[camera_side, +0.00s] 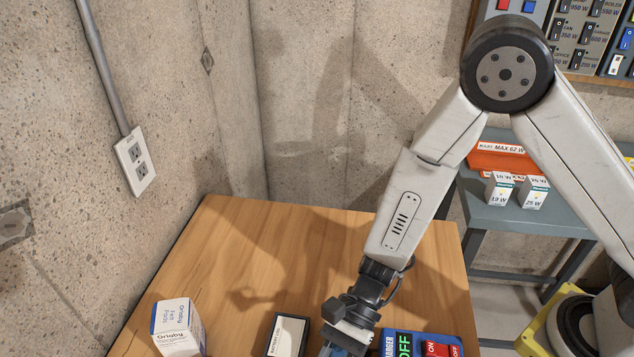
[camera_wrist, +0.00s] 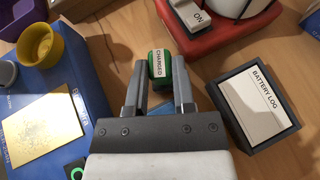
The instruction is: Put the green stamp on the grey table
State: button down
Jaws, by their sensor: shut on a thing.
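In the wrist view, the green stamp (camera_wrist: 160,66) has a white label reading "CHARGED". It is held between the two grey fingers of my gripper (camera_wrist: 161,75), which is shut on it above the wooden table. In the side view, my gripper (camera_side: 345,342) points down at the bottom edge over the wooden table; its fingertips are cut off and I cannot see the stamp there. The grey table (camera_side: 500,221) stands behind on the right, partly hidden by my arm.
On the grey table are an orange tray (camera_side: 500,157) and two bulb boxes (camera_side: 500,190). The wooden table (camera_side: 250,240) carries a white felt pads box (camera_side: 177,327), a battery log case (camera_wrist: 257,103), a charger (camera_side: 403,346) and a blue box (camera_wrist: 90,95). Its back area is clear.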

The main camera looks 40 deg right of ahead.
jog(key=shift+f, duration=0.15)
jog(key=shift+c, duration=2.2)
grip_release()
jog(key=shift+r, duration=0.2)
jog(key=v, duration=1.2)
jog(key=shift+d, duration=0.1)
